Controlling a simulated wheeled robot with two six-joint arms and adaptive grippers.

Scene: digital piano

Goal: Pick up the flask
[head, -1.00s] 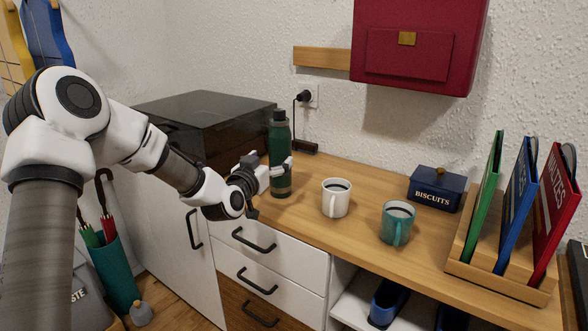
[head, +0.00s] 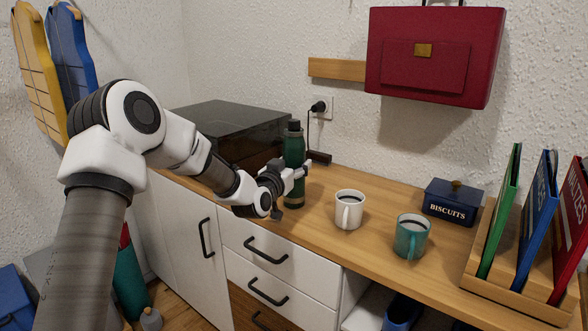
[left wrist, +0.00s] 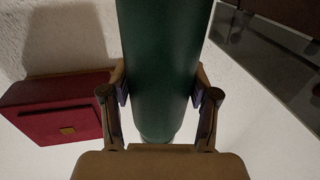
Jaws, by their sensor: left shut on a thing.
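The flask (head: 293,150) is a tall dark green bottle with a black cap. My right gripper is not in view.
A white mug (head: 350,208) and a teal mug (head: 410,238) stand right of the flask. A blue biscuit tin (head: 452,202) and a file rack (head: 515,293) are farther right. A dark glossy box (head: 225,125) is behind left. A red case (head: 435,60) hangs on the wall.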

